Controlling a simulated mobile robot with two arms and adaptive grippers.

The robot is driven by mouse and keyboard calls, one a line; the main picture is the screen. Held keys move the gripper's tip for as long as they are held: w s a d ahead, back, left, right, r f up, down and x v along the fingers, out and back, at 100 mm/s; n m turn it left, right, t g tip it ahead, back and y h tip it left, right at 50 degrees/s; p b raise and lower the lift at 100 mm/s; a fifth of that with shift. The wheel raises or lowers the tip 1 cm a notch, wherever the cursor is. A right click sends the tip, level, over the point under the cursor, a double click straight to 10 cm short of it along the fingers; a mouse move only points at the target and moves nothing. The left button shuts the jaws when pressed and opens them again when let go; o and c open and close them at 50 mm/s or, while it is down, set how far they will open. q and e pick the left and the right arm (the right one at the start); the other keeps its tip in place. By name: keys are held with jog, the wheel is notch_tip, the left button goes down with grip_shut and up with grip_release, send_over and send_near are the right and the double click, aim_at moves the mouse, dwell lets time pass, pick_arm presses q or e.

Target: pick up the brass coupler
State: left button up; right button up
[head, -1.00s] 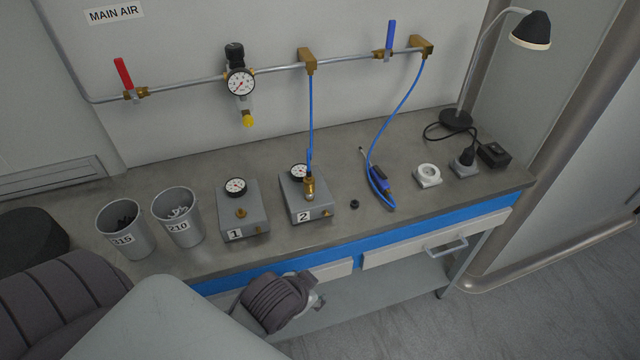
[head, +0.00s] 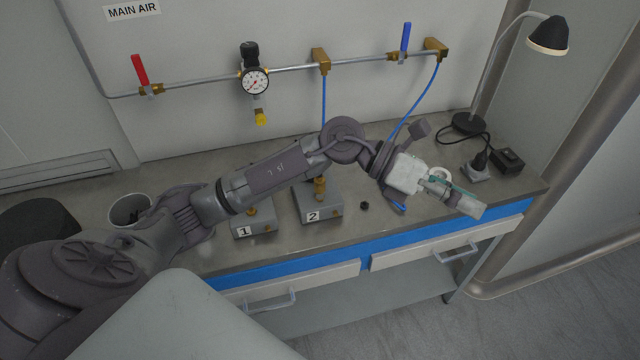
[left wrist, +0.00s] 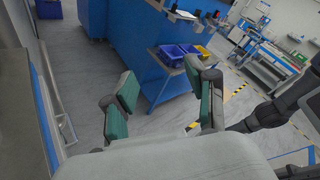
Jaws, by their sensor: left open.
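The brass coupler (head: 320,188) stands upright on the grey box marked 2 (head: 316,207). Its upper part and the lower end of the blue hose above it are hidden behind my left forearm. My left gripper (head: 458,192) is open and empty over the right part of the bench, well to the right of the coupler. In the left wrist view its two green-padded fingers (left wrist: 163,103) are spread apart, with floor and distant furniture beyond them; the coupler is not in that view. My right gripper is not in view.
Box 1 (head: 254,222) stands left of box 2. A small black ring (head: 364,205) lies to its right. A grey cup (head: 128,208), a wall pipe with gauge (head: 254,80), a second blue hose (head: 416,102) and a lamp (head: 548,35) are around. The bench front is clear.

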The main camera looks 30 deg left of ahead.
pick_arm(q)
jog(key=w+a+f+m+g+y, duration=0.1)
jog(key=a+f+y, duration=0.2)
jog(key=a+y, duration=0.15)
jog(key=w+a+f+m+y, duration=0.2)
jog(key=a+y, duration=0.1)
jog(key=a, duration=0.3)
jog(key=r+n+g+y, duration=0.1)
jog(key=r+y, duration=0.1)
jog(key=y, duration=0.6)
send_over(320, 179)
jog(key=f, duration=0.2)
jog(key=f+p, duration=0.1)
jog(key=f, duration=0.2)
jog(key=f+p, duration=0.1)
jog(key=f, duration=0.1)
jog(key=shift+s+a+f, duration=0.15)
jog(key=shift+s+f, duration=0.1)
jog(key=shift+s, duration=0.1)
jog(key=shift+f, duration=0.55)
jog(key=shift+f+p, duration=0.3)
jog(key=f+p, duration=0.1)
jog(key=f, duration=0.1)
jog(key=f+p, duration=0.1)
jog(key=shift+w+f, duration=0.35)
jog(key=shift+w, duration=0.05)
jog(key=shift+f, duration=0.5)
grip_shut()
